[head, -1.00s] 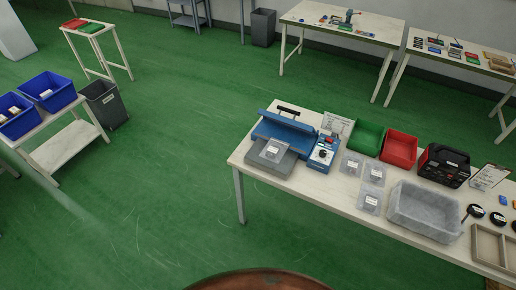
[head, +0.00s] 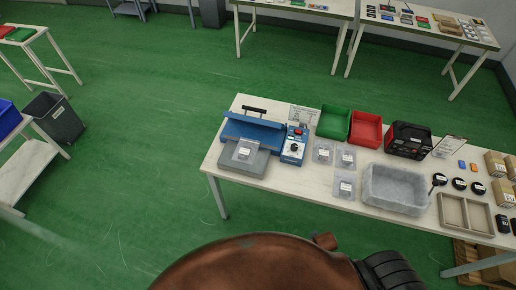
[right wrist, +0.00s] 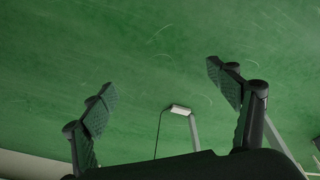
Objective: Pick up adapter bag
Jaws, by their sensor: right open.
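Several clear bags with white labels lie on the white table in the head view. One bag (head: 243,151) rests on the grey plate of the blue sealing machine (head: 252,132). The others lie right of the machine: one bag (head: 323,153), another bag (head: 345,159), and a nearer bag (head: 344,185). I cannot tell from the small labels which is the adapter bag. My right gripper (right wrist: 165,95) is open and empty in the right wrist view, with green floor behind its fingers. No bag shows there. My left gripper is not in view.
The table (head: 310,191) also holds a green bin (head: 333,122), a red bin (head: 366,129), a grey foam-lined tray (head: 396,190), a black case (head: 408,140) and a wooden divided tray (head: 466,214). A grey waste bin (head: 55,118) stands at left. The floor before the table is clear.

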